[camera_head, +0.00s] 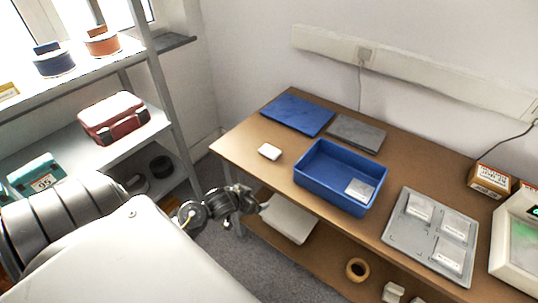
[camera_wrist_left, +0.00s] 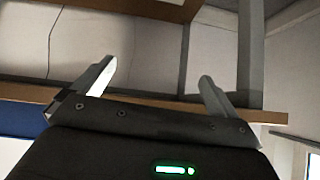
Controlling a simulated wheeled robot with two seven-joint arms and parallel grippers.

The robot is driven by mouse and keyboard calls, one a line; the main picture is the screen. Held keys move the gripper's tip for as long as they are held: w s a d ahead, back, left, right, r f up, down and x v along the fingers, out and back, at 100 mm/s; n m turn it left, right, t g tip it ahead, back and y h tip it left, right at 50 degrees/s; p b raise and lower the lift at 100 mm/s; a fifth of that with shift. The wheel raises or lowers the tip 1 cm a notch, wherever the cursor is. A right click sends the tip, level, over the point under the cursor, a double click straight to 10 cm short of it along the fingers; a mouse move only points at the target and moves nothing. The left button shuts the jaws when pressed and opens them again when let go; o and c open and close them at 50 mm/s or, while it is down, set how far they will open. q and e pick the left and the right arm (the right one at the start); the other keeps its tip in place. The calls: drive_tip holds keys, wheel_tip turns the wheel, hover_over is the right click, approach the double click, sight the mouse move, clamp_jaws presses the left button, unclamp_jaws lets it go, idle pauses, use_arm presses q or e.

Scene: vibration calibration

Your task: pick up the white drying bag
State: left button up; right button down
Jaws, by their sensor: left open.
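A small white bag-like block (camera_head: 269,151) lies alone on the brown table (camera_head: 240,150), near its left end; I take it as the drying bag. Other pale packets lie in the grey tray (camera_head: 398,237), and one silvery-white packet (camera_head: 360,190) lies in the blue bin (camera_head: 318,182). My left gripper (camera_head: 263,206) is at the table's front-left edge, nearer than the white block and apart from it. In the left wrist view its two fingers (camera_wrist_left: 156,74) are spread with nothing between them. The white block cannot be made out there. My right gripper is not in view.
A blue mat (camera_head: 297,114) and a grey plate (camera_head: 356,133) lie along the back. A cardboard box (camera_head: 490,180) and a white device (camera_head: 518,240) stand at right. Shelves with a red case (camera_head: 113,118) stand at left. A lower shelf holds a tape roll (camera_head: 357,269).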

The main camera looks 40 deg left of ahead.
use_arm(q)
drive_tip(key=shift+t+y, duration=0.3)
drive_tip(key=shift+t, duration=0.4)
drive_tip(key=r, duration=0.2)
drive_tip(key=w+a+r, duration=0.1)
drive_tip(key=r, duration=0.4)
drive_tip(key=shift+w+a, duration=0.25)
drive_tip(key=shift+w, duration=0.1)
drive_tip(key=t+h, duration=0.1)
drive_tip(key=t, duration=0.1)
approach(269, 150)
drive_tip(key=x, duration=0.3)
drive_tip(key=shift+w+a, duration=0.2)
drive_tip(key=shift+a, duration=0.05)
drive_tip(key=shift+w+d+f, duration=0.15)
drive_tip(key=shift+w, duration=0.25)
drive_tip(key=x, duration=0.4)
drive_tip(key=shift+w+d+f, duration=0.15)
drive_tip(key=shift+d+f, duration=0.05)
drive_tip(key=shift+d, duration=0.05)
drive_tip(key=c, duration=1)
drive_tip(key=shift+c, duration=0.3)
